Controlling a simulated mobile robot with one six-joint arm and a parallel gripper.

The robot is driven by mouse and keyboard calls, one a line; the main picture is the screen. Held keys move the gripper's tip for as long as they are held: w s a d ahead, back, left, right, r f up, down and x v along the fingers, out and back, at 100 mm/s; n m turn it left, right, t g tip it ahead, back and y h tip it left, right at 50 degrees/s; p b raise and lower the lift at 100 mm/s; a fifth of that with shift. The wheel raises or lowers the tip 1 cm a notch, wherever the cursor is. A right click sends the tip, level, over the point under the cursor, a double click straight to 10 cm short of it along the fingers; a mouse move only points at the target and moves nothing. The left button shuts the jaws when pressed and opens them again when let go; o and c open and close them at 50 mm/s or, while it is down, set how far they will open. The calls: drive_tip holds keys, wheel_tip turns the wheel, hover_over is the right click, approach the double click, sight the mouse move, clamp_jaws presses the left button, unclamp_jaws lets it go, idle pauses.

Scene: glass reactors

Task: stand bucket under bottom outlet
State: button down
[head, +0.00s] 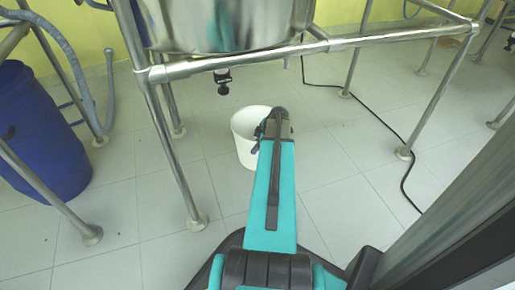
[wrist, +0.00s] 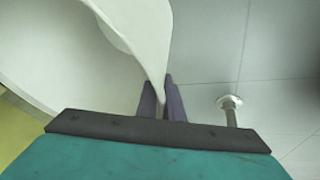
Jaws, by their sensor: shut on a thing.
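The white bucket (head: 241,128) is upright near the floor under the steel frame, its right side partly hidden by my arm. My gripper (head: 262,130) is at the bucket's right side. In the wrist view, my gripper (wrist: 163,98) is shut on the bucket's rim, with one finger on each side of the wall of the bucket (wrist: 60,55). The bottom outlet (head: 222,76), a short valve with a black knob, hangs below the steel vessel (head: 225,22). In the head picture, the bucket appears below and slightly right of the outlet. I cannot tell whether the bucket touches the floor.
Steel frame legs (head: 172,150) stand left and right of the bucket, with a crossbar (head: 290,45) above. A blue barrel (head: 45,140) and grey hose (head: 62,60) are at the left. A black cable (head: 385,135) lies at the right. Tiled floor around the bucket is clear.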

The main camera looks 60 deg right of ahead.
drive_tip(key=shift+w+d+f+b, duration=0.1)
drive_tip(key=shift+w+d+b, duration=0.2)
drive_tip(key=shift+d, duration=0.5)
drive_tip(key=shift+w+d+f+b, duration=0.1)
drive_tip(key=shift+w+d+b, duration=0.2)
drive_tip(key=shift+d, duration=0.5)
drive_tip(key=shift+w+d+b, duration=0.2)
drive_tip(key=shift+w+d, duration=0.2)
drive_tip(key=shift+d, duration=0.4)
drive_tip(key=shift+f, duration=0.1)
wheel_tip(320, 180, down, 3)
drive_tip(key=shift+f+b, duration=0.2)
drive_tip(key=shift+b, duration=1.05)
drive_tip(key=c, duration=1.9)
unclamp_jaws()
drive_tip(key=shift+s+r, duration=0.1)
drive_tip(key=p+v, duration=0.6)
drive_tip(key=v, duration=0.5)
drive_tip(key=shift+s+r, duration=0.15)
drive_tip(key=shift+r, duration=0.25)
